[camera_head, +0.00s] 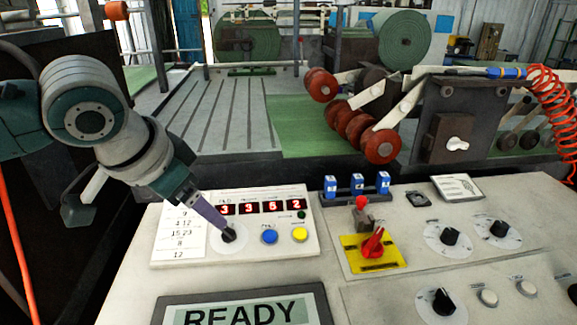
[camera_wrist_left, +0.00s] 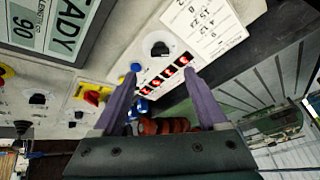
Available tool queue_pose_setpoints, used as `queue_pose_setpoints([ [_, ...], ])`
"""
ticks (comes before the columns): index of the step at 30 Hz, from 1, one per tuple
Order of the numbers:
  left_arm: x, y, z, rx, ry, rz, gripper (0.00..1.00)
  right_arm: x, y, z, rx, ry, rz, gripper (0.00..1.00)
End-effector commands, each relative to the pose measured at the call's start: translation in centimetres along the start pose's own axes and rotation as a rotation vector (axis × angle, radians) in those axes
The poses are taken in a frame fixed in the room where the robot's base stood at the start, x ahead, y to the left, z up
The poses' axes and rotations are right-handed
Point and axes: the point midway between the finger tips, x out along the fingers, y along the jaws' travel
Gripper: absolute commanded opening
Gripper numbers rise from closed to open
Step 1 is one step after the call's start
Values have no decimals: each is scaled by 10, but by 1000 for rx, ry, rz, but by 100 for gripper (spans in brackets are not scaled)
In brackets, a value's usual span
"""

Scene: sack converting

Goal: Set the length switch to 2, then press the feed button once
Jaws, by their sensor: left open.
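My left gripper (camera_head: 222,228) reaches down over the white display box (camera_head: 275,258). Its fingertips are by a black knob (camera_head: 229,236) on that box; contact cannot be told. In the left wrist view the two purple fingers (camera_wrist_left: 160,78) are apart with nothing gripped, and the black knob (camera_wrist_left: 158,48) lies beyond their tips. A blue button (camera_head: 269,237) and a yellow button (camera_head: 300,235) sit right of the knob. Other black dials (camera_head: 450,237) (camera_head: 499,229) (camera_head: 443,301) stand on the right panels. Labels are too small to tell which is length or feed. My right gripper is out of view.
Red digits (camera_head: 268,206) read about 3 3 5 2. A screen (camera_head: 245,308) says READY; in the wrist view it (camera_wrist_left: 50,28) shows 90. A red switch (camera_head: 373,243) on a yellow plate and blue blocks (camera_head: 357,184) stand right of the box. Rollers (camera_head: 382,145) stand behind.

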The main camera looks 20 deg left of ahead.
Motion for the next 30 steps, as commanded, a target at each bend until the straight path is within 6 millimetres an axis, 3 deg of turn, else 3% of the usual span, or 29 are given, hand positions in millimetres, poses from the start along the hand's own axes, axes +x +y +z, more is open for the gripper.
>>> queue_pose_setpoints([
  [2,0,0,0,0,0,0,70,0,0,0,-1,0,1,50],
  [20,0,0,0,0,1,0,2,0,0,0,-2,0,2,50],
  [30,0,0,0,0,1,0,0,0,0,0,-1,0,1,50],
])
